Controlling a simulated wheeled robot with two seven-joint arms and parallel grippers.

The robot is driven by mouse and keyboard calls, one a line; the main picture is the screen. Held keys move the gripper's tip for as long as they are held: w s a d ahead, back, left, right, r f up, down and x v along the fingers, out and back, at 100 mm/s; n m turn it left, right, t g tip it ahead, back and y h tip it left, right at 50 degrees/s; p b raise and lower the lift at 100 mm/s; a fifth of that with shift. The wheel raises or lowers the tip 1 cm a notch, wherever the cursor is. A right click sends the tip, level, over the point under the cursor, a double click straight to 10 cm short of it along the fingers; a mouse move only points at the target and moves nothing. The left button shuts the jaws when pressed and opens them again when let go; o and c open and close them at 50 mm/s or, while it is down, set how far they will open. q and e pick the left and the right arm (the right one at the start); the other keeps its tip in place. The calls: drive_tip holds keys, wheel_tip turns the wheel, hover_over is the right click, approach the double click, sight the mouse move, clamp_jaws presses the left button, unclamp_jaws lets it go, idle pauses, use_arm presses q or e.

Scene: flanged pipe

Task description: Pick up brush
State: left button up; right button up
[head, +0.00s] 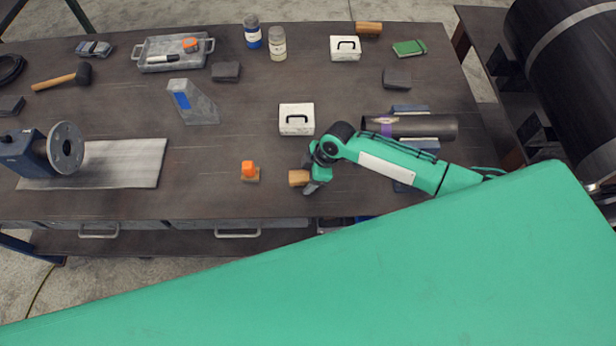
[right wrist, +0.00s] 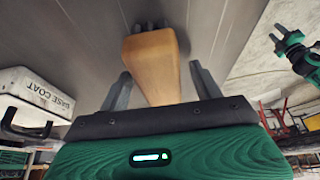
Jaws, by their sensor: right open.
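A wooden block-like piece (head: 299,178), which I take to be the brush, is at my right gripper (head: 313,180) near the front of the workbench. In the right wrist view the tan wooden piece (right wrist: 152,65) lies between the two dark fingers of the right gripper (right wrist: 162,85). A gap shows on each side of it, so the jaws are open around it. Dark tips show beyond its far end. The gripper hides part of it in the head view. A green arm with a dark end, likely my left gripper (right wrist: 288,45), shows small in the right wrist view.
An orange-topped block (head: 250,171) sits left of the right gripper. A white box (head: 297,119) stands behind it, and a grey pipe (head: 430,127) lies beyond my right forearm. A flanged fitting (head: 65,148) stands on a pale mat (head: 120,165) at left.

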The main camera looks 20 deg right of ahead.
drive_tip(key=shift+c, duration=0.4)
drive_tip(key=c, duration=1)
drive_tip(key=shift+c, duration=0.2)
drive_tip(key=shift+r, duration=0.25)
wheel_tip(320, 180, up, 20)
drive_tip(key=b, duration=0.5)
